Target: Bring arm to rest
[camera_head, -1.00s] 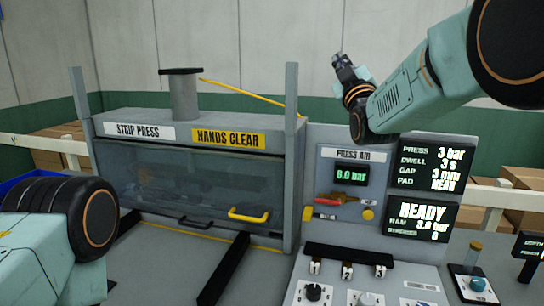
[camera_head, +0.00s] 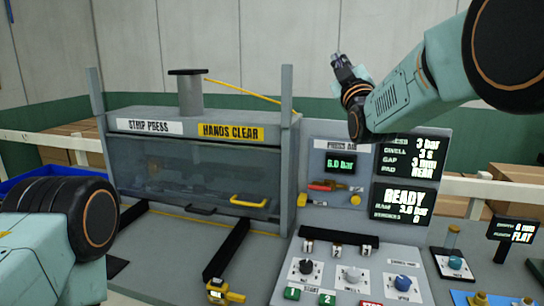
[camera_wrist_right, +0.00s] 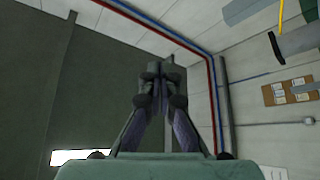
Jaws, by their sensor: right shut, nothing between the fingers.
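My right arm comes in from the upper right in the head view. Its gripper (camera_head: 338,62) points up and to the left, high above the press air panel and clear of everything. In the right wrist view the two fingers (camera_wrist_right: 160,66) meet at their tips, shut with nothing between them.
The strip press (camera_head: 190,165) stands at left centre with its clear front down. A control box (camera_head: 350,268) with knobs and buttons, a READY screen (camera_head: 402,203) and the press air panel (camera_head: 342,165) stand right. A yellow-and-black tool (camera_head: 224,291) lies in front. Air around the right gripper is free.

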